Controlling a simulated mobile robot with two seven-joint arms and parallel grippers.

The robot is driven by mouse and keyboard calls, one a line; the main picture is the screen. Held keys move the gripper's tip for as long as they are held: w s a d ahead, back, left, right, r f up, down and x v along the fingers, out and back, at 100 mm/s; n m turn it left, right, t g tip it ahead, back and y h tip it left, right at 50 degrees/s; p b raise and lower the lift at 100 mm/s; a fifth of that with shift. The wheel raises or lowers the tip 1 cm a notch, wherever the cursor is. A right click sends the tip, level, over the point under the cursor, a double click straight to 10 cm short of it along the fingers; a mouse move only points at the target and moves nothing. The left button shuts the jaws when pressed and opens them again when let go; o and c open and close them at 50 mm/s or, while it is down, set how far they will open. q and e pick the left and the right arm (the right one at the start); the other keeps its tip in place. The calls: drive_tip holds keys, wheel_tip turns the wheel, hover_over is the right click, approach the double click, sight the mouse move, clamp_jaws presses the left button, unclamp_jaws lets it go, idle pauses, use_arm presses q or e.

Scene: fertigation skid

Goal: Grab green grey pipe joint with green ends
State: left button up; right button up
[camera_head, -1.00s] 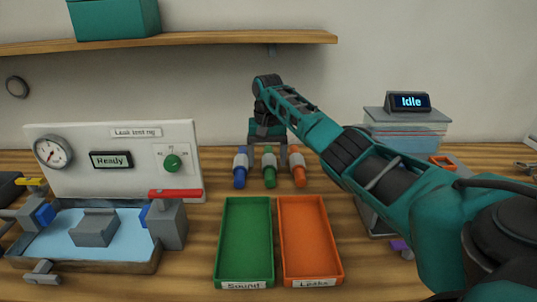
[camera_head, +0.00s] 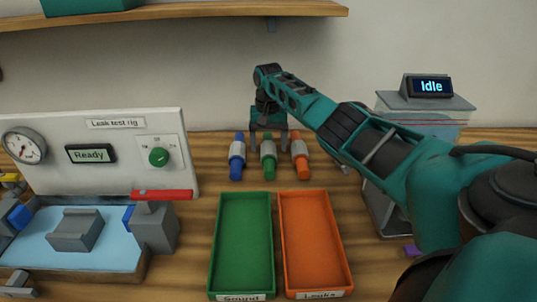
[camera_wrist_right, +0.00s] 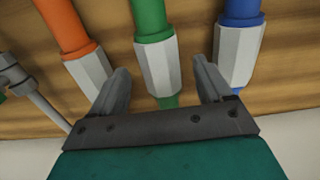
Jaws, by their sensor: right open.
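The green-ended grey pipe joint (camera_head: 268,156) lies on the wooden bench between a blue-ended one (camera_head: 237,157) and an orange-ended one (camera_head: 300,157). My right gripper (camera_head: 268,143) is open at the far end of the green one, pointing down. In the right wrist view, the fingers of my right gripper (camera_wrist_right: 161,66) stand on either side of the green joint's grey middle (camera_wrist_right: 158,66). They look apart from it, and their height over it is hard to judge. The orange joint (camera_wrist_right: 88,75) and the blue joint (camera_wrist_right: 239,50) lie just outside the fingers. My left gripper is out of view.
In front of the joints sit a green tray (camera_head: 243,288) labelled Sound and an orange tray (camera_head: 318,286) labelled Leaks. A leak test rig (camera_head: 120,180) reading Ready and a water basin (camera_head: 30,238) stand left. A device showing Idle (camera_head: 430,87) stands right, behind my right arm.

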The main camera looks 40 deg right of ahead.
wheel_tip(320, 180, down, 2)
